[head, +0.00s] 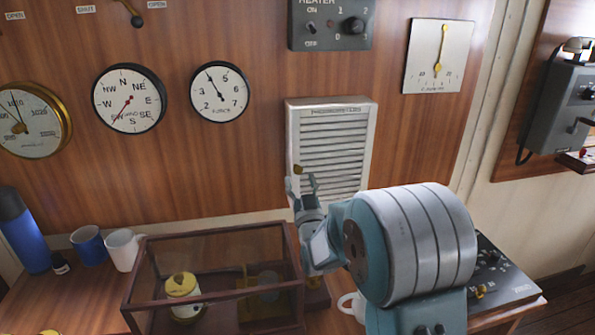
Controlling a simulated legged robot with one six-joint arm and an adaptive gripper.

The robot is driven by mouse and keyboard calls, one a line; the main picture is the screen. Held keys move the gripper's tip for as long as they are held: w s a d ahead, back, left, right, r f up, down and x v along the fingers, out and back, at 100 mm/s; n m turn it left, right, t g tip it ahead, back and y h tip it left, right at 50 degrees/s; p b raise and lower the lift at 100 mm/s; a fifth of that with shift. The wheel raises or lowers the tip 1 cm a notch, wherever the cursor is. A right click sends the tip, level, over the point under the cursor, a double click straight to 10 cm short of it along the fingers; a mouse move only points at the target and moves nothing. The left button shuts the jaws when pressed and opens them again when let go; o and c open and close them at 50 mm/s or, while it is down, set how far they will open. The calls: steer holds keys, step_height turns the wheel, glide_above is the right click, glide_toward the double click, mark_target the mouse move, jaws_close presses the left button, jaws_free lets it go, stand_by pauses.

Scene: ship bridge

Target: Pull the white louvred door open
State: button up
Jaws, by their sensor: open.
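The white louvred door (338,152) is on a box marked "psychrometers" on the wood-panelled wall. It looks closed, with its slats facing me. My gripper (302,179) is open, in front of the lower left part of the door, with its yellow-tipped fingers pointing up. I cannot tell whether the fingers touch the door. My gripper and arm hide the lower left part of the door, and any handle there is not visible.
A glass-topped wooden case (215,233) stands below and left of my gripper. A blue mug (88,246), white mug (122,250) and blue flask (24,232) are farther left. A white cup (350,304) and dark control panel (500,272) are near my arm.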

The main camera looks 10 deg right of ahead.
mark_target(297, 173)
steer(key=shift+x, duration=1.85)
jaws_close()
steer(key=shift+s+a, duration=0.1)
steer(key=shift+s, duration=0.05)
